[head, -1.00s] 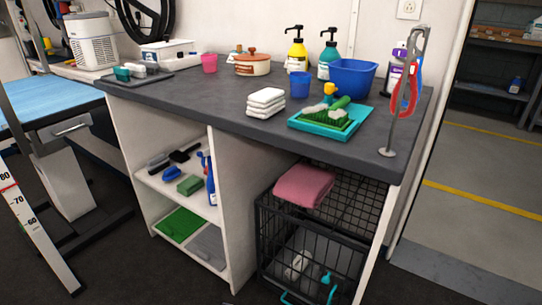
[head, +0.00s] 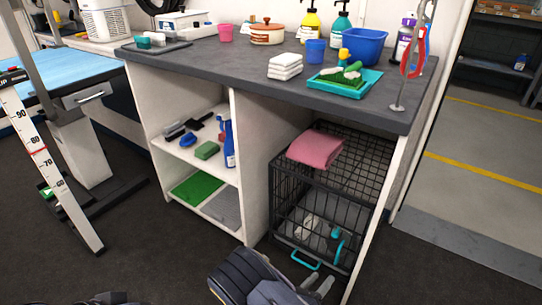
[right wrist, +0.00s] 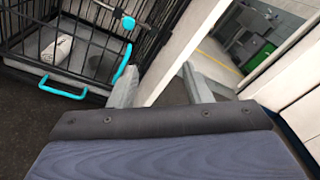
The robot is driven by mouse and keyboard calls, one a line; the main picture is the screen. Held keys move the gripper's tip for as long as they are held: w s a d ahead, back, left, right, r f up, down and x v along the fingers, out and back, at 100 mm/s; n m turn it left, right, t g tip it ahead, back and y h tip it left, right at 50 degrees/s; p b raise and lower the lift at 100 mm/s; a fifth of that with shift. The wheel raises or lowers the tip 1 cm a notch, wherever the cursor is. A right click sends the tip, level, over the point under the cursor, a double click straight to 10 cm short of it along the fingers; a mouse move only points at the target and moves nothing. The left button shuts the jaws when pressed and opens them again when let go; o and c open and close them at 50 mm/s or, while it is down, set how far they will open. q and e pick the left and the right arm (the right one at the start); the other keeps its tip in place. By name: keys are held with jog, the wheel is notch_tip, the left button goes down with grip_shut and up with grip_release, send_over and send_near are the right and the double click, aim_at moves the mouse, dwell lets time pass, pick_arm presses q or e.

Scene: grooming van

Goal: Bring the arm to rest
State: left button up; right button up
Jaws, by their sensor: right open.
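My right gripper (head: 318,287) is low at the bottom of the head view, in front of the cabinet and below the counter. In the right wrist view its two grey fingers (right wrist: 162,88) stand apart with nothing between them. Past them are the cabinet's white side panel and the black wire crate (right wrist: 85,45). The gripper looks clear of the crate, but the exact gap is hard to tell. A dark part of my own body shows at the bottom left of the head view. My left gripper is not visible.
The crate (head: 290,213) stands under the grey counter (head: 225,62), with a pink towel (head: 316,149) on top. White towels (head: 285,67), a teal tray (head: 366,88) and a blue basin (head: 366,47) sit on the counter. Dark floor (head: 150,265) in front is open.

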jog(key=s+d+r+m+g+h, duration=0.2)
jog(key=s+d+r+m+g, duration=0.1)
jog(key=d+r+m+g, duration=0.6)
jog(key=s+r+m+g+y, duration=0.2)
jog(key=s+r+m+y, duration=0.4)
jog(key=m, duration=0.4)
jog(key=s+r+m+g+y, duration=0.2)
jog(key=s+r+m+y, duration=0.3)
jog(key=s+m+y, duration=0.35)
jog(key=s+a+r+m+t+y+p, duration=0.1)
jog(key=r+m+p, duration=0.3)
jog(key=r+p, duration=1.4)
jog(key=s+a+r+m+t+y+p, duration=0.1)
jog(key=s+r+m+t+y+p, duration=0.1)
jog(key=r+p, duration=1.6)
notch_tip(320, 180, up, 7)
jog(key=s+m+t, duration=0.1)
jog(key=m+t, duration=0.1)
jog(key=m, duration=0.1)
jog(key=shift+a+t, duration=0.15)
jog(key=shift+t, duration=0.15)
jog(key=shift+r, duration=0.1)
